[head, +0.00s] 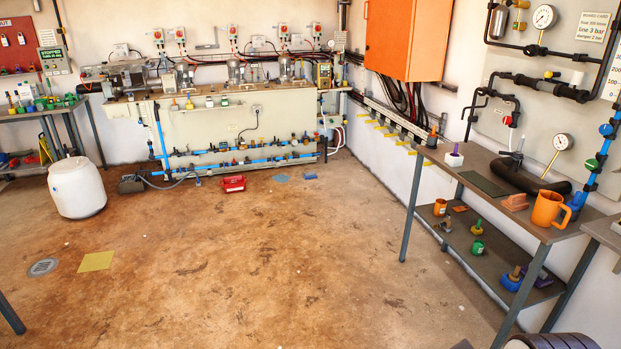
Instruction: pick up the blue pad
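A flat, light-blue pad (281,178) lies on the brown floor near the back wall, in front of the long pipe bench. A smaller, darker blue item (310,176) lies on the floor just to its right, apart from it. Both are small at this distance, and I cannot tell the exact form of the darker one. I do not see my gripper in the head view, so its state and its place relative to the pad are hidden.
A red tray (232,184) sits left of the pad, and a white drum (77,188) stands further left. A yellow pad (97,261) lies near a floor drain (43,267). A two-level table (514,224) stands at right. The middle floor is clear.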

